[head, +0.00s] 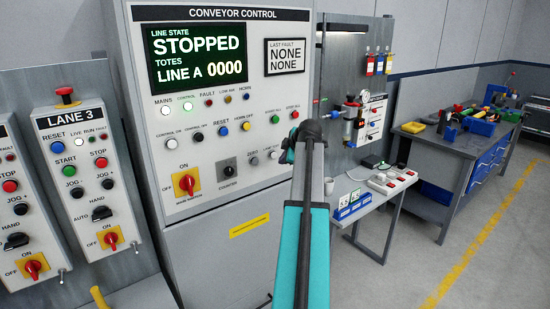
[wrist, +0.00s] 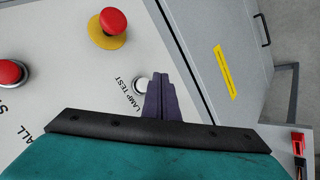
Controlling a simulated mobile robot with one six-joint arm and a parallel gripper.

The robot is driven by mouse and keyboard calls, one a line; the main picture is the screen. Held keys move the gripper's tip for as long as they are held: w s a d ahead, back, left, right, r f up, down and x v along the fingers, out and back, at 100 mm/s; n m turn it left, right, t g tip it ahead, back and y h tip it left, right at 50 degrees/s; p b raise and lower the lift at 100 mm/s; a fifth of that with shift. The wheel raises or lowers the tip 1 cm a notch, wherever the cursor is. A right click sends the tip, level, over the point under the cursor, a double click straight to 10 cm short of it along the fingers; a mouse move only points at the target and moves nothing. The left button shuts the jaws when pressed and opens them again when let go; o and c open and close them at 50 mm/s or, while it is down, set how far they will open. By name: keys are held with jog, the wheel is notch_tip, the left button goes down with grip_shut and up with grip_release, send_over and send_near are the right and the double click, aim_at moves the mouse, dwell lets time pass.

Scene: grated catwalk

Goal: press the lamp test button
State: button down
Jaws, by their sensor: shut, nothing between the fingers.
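The lamp test button (wrist: 141,85) is a small pale round button on the white panel, with its LAMP TEST label beside it in the wrist view. In the head view the button (head: 273,155) shows just left of my arm. My gripper (wrist: 158,82) is shut and empty. Its dark fingertips lie just right of the button in the wrist view and overlap its edge; I cannot tell whether they touch it.
A red mushroom button on a yellow base (wrist: 110,27) and a red stop button (wrist: 10,73) are close by. The conveyor control cabinet (head: 185,115) also has a red-and-yellow main switch (head: 186,184). A small side table (head: 372,196) stands right of the cabinet.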

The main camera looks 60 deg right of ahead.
jog(key=shift+s+a, duration=0.3)
jog(key=shift+s, duration=0.6)
jog(key=shift+s+a, duration=0.3)
jog(key=shift+s, duration=0.55)
